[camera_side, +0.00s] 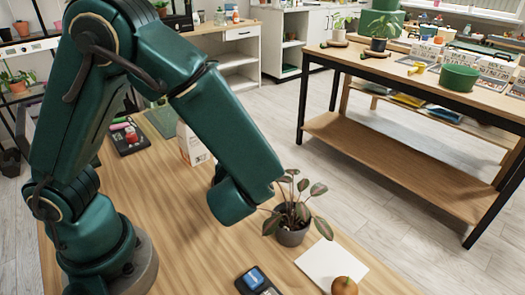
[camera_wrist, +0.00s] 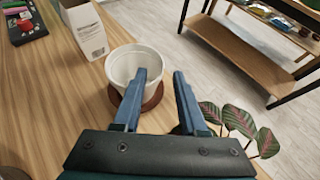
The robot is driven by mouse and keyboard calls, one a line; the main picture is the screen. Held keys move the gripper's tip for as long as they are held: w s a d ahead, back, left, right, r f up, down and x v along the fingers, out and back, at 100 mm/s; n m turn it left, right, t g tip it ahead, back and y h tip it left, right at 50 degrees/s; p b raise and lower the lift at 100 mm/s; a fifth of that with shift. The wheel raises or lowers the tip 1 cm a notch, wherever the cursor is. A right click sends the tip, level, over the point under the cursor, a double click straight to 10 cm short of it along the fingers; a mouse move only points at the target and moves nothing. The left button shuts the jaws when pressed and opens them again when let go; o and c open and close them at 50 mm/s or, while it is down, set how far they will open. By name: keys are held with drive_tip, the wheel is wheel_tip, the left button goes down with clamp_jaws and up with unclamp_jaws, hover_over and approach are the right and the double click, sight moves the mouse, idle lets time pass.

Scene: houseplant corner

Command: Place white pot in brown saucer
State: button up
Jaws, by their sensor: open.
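The white pot (camera_wrist: 121,66) is in the wrist view, upright and open at the top. The brown saucer (camera_wrist: 153,99) shows as a rim below the pot's near and right sides, and the pot appears to stand in it. In the side view my arm hides the pot and saucer.
A white carton (camera_side: 191,146) stands behind the pot and also shows in the wrist view (camera_wrist: 84,29). A dark-leaved potted plant (camera_side: 292,236) stands right of the gripper.

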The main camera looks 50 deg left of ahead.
drive_tip(key=s+d+r+n+g+h, duration=0.1)
drive_tip(key=s+r+n+h, duration=0.2)
drive_tip(key=n, duration=1)
drive_tip(key=s+d+r+n+g+h, duration=0.1)
drive_tip(key=s+r+n+h, duration=0.3)
drive_tip(key=s+n, duration=0.5)
drive_tip(key=n+h, duration=0.2)
drive_tip(key=n, duration=0.2)
drive_tip(key=shift+s+d+g, duration=0.25)
drive_tip(key=shift+s+g, duration=0.05)
drive_tip(key=shift+g, duration=0.1)
